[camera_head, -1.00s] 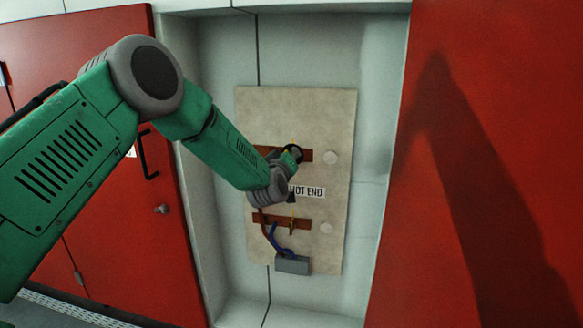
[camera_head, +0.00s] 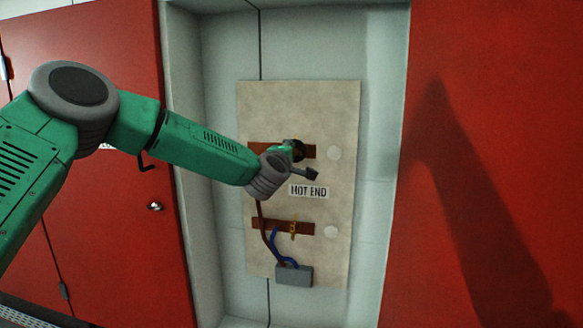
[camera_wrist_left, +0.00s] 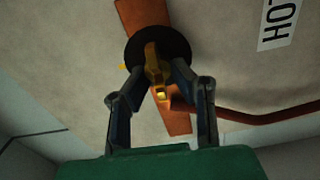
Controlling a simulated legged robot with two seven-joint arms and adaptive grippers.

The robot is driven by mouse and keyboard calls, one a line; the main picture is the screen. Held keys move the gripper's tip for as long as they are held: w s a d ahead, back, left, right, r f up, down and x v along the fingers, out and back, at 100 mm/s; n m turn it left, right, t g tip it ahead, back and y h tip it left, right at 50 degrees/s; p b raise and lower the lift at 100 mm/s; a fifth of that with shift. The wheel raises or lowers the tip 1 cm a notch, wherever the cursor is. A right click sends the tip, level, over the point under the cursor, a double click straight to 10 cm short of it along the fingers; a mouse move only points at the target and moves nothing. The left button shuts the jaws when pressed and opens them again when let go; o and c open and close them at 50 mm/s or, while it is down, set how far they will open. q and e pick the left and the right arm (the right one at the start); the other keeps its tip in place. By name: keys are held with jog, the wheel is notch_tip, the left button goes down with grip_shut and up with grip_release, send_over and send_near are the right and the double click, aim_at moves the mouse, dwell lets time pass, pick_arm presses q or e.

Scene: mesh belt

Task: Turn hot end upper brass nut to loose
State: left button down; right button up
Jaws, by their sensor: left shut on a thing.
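The upper brass nut (camera_wrist_left: 154,62) shows in the left wrist view as a yellow winged piece in front of a dark round disc (camera_wrist_left: 135,50) on a copper-brown bar (camera_wrist_left: 179,118). My left gripper (camera_wrist_left: 160,68) has its two fingers closed in on the nut from both sides. In the head view my left gripper (camera_head: 298,150) is at the upper bar (camera_head: 262,149), and the arm hides the nut there. The "HOT END" label (camera_head: 309,191) is just below the gripper. My right gripper is not in view.
A lower bar (camera_head: 270,225) carries another brass piece (camera_head: 293,229). Brown and blue cables run to a grey box (camera_head: 294,275). The beige board (camera_head: 335,110) sits in a recess between red panels (camera_head: 480,100).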

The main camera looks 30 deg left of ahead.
pick_arm(q)
jog(key=n+b, duration=0.2)
jog(key=f+n+b, duration=0.1)
jog(key=n+b, duration=0.1)
jog(key=shift+a+b, duration=0.2)
jog(key=shift+b, duration=0.1)
jog(key=shift+d+f+n+b, duration=0.1)
jog(key=shift+f+n+b, duration=0.05)
jog(key=shift+n+b, duration=1.15)
jog(key=c, duration=1.8)
grip_release()
jog(key=shift+o, duration=0.6)
jog(key=shift+s+a, duration=0.1)
jog(key=shift+a, duration=0.1)
jog(key=v, duration=1.1)
jog(key=shift+s, duration=0.35)
